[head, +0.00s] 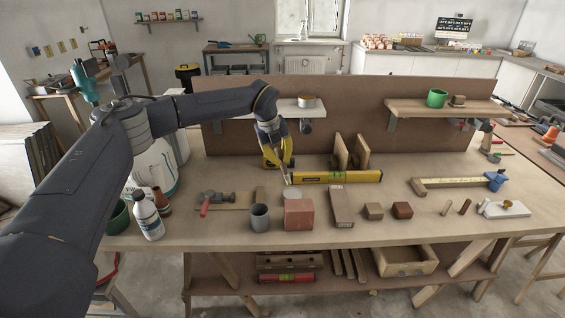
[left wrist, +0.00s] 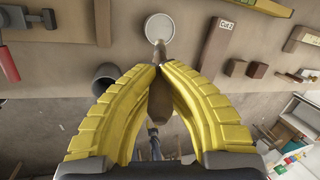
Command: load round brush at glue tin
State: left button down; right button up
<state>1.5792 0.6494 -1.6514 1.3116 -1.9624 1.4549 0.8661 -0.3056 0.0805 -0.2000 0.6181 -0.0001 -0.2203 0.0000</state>
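My left gripper (head: 283,167) is over the middle of the bench with its yellow fingers closed on the round brush (head: 286,178). The brush points down and away from me. In the left wrist view the fingers (left wrist: 158,68) meet around the brush, and its tip end (left wrist: 159,48) overlaps the near rim of the pale round glue tin (left wrist: 160,27). I cannot tell whether the bristles touch the glue. My right gripper is in neither view.
A yellow level (head: 340,177) lies behind. Small wooden blocks (head: 373,211) stand to the right. A white bottle (head: 148,216) stands at the left.

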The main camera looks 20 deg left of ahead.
aim_at(283, 170)
pick_arm(q)
jog(key=shift+w+d+r, duration=0.15)
jog(key=shift+w, duration=0.3)
jog(key=shift+w+d+r, duration=0.15)
jog(key=shift+w, duration=0.3)
jog(key=shift+a+f+t, duration=0.1)
jog(key=shift+t, duration=0.2)
jog(key=shift+f, duration=3.5)
jog(key=shift+r, duration=3.5)
jog(key=shift+s+h, duration=0.1)
jog(key=shift+h, duration=0.2)
